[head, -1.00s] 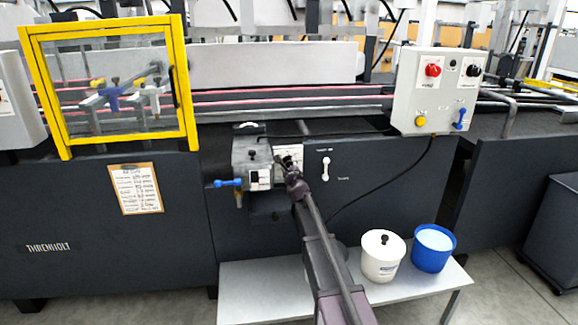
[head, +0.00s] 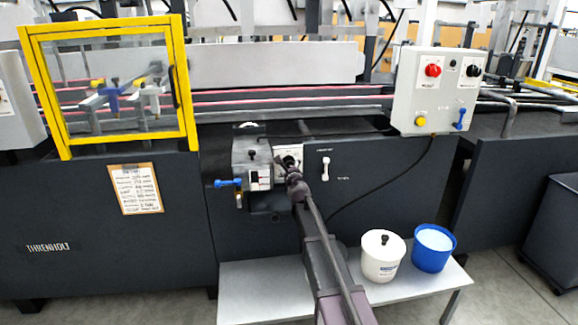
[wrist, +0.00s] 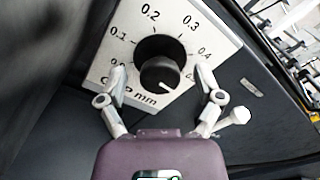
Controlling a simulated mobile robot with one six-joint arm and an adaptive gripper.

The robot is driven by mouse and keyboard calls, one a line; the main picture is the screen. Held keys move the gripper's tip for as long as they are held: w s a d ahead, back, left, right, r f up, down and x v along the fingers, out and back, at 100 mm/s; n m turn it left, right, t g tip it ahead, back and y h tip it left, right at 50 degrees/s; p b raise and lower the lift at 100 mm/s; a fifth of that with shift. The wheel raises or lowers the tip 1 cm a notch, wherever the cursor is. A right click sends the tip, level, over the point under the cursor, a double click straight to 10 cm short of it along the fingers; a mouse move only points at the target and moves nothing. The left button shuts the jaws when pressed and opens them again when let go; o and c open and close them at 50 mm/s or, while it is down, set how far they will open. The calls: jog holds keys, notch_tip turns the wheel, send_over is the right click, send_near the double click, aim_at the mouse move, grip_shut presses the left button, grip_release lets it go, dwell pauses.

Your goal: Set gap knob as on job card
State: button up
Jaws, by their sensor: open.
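The black gap knob (wrist: 161,70) sits on a white plate (wrist: 112,58) marked "mm", with 0.1, 0.2, 0.3 and 0.4 legible around it. A pale pointer mark on the knob faces the lower edge of the wrist view, away from these numbers; its exact reading I cannot tell. My gripper (wrist: 158,80) is open, one finger on each side of the knob; I see no clear contact. In the head view my gripper (head: 292,172) is at the plate and hides part of it. The job card (head: 135,188) hangs on the left panel, its lines too small to read.
A grey unit with a blue handle (head: 228,183) is just left of the knob plate. A white toggle lever (head: 325,169) is close on its right. A control box (head: 434,92) hangs at upper right. White (head: 383,256) and blue (head: 433,248) buckets stand on the low table.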

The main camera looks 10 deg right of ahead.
jog(key=s, duration=1.1)
jog(key=shift+s, duration=0.1)
jog(key=s+a+f+n+g+y, duration=0.25)
jog(key=s+f+n+g, duration=0.35)
jog(key=n, duration=0.3)
jog(key=s+a+f+n+g+y, duration=0.2)
jog(key=s+a+f+n+g, duration=0.15)
jog(key=s+f+n, duration=0.4)
jog(key=s+d+f+n+g+h, duration=0.2)
jog(key=s+n, duration=0.4)
jog(key=s, duration=0.4)
jog(key=s+d+f+n+g+h, duration=0.2)
jog(key=s+d+f+n+g, duration=0.1)
jog(key=s, duration=0.7)
jog(key=d+n+g, duration=0.1)
jog(key=n+g, duration=0.1)
jog(key=g, duration=0.1)
jog(key=shift+s+n, duration=0.2)
jog(key=shift+n, duration=0.15)
jog(key=shift+d+f+g+h, duration=0.1)
jog(key=shift+g+h, duration=0.15)
